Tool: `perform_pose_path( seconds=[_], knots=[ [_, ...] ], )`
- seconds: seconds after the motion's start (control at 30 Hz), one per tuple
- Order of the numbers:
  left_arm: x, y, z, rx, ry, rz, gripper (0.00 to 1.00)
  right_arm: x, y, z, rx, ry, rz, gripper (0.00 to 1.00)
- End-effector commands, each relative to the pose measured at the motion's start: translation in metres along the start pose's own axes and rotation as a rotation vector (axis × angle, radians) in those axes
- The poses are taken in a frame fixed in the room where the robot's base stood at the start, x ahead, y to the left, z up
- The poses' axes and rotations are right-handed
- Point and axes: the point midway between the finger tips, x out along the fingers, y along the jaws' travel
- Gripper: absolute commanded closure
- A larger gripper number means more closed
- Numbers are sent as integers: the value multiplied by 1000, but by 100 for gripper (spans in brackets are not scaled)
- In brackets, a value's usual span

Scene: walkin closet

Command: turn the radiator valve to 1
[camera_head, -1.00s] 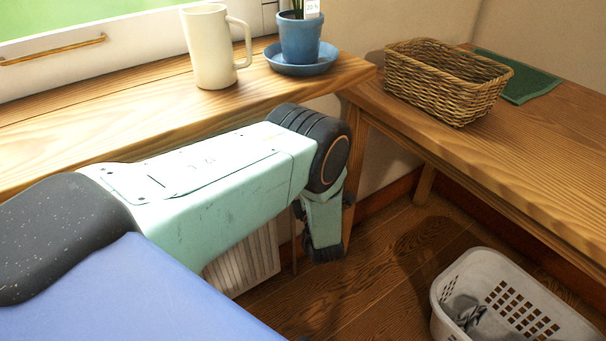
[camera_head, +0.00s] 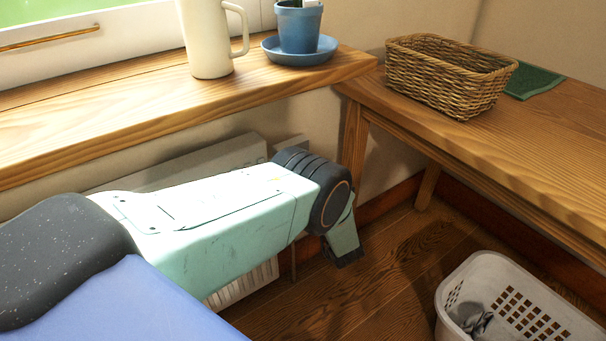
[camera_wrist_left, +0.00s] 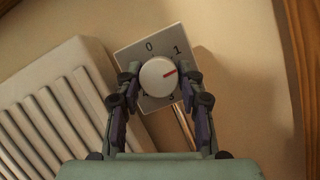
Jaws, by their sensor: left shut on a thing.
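The radiator valve's round white knob (camera_wrist_left: 152,72) sits on a tilted grey plate (camera_wrist_left: 128,55) in the left wrist view. Its red mark points right and slightly up, clockwise of the printed 1 (camera_wrist_left: 178,50). The 0 and a 3 also show; the right finger may cover another number. My left gripper (camera_wrist_left: 160,80) is shut on the knob, a finger on each side. In the head view my left arm reaches over the radiator (camera_head: 245,287) and hides the knob and fingers. My right gripper is in neither view.
A wooden sill (camera_head: 130,115) runs above my arm with a cream mug (camera_head: 206,40) and a blue plant pot (camera_head: 298,28). At right are a bench (camera_head: 480,140) with a wicker basket (camera_head: 445,75) and a white laundry basket (camera_head: 480,270) on the floor.

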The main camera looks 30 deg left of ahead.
Motion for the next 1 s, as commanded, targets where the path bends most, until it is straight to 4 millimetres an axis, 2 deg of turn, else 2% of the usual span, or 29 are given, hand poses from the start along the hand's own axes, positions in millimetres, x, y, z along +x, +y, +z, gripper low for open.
perform_pose_path(
  seconds=[0.03, 0.5, 1.0],
  knots=[
    [-4, 0, -6, -32, 9, 15, 93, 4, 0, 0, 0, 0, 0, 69],
    [-4, -2, -5, -326, 24, 137, 93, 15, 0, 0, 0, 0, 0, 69],
    [-4, -3, -4, -407, 29, 170, 94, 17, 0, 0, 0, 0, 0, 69]
  ],
)
